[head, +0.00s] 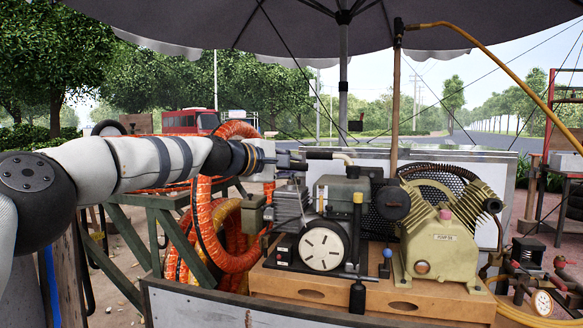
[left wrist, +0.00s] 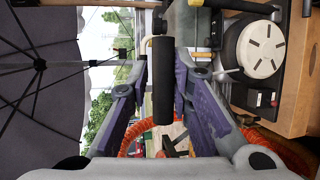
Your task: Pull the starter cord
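The small engine shows in the head view with a round white slotted cover (head: 325,246) on its front; the cover also shows at the upper right of the left wrist view (left wrist: 260,50). A black cylindrical grip (head: 325,155) lies level above the engine, beside a bent cream tube (head: 346,159). My left gripper (head: 291,160) is at the grip's left end. In the left wrist view, a black cylinder (left wrist: 163,80) is between my purple fingers (left wrist: 160,66), which stand apart with gaps on both sides. I cannot make out a cord. My right gripper is out of view.
A beige compressor (head: 442,240) shares the wooden base (head: 275,283). Orange hose (head: 205,232) hangs left, near a green stand (head: 135,211). An umbrella (head: 290,22) covers the cart; its pole (head: 343,85) rises behind.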

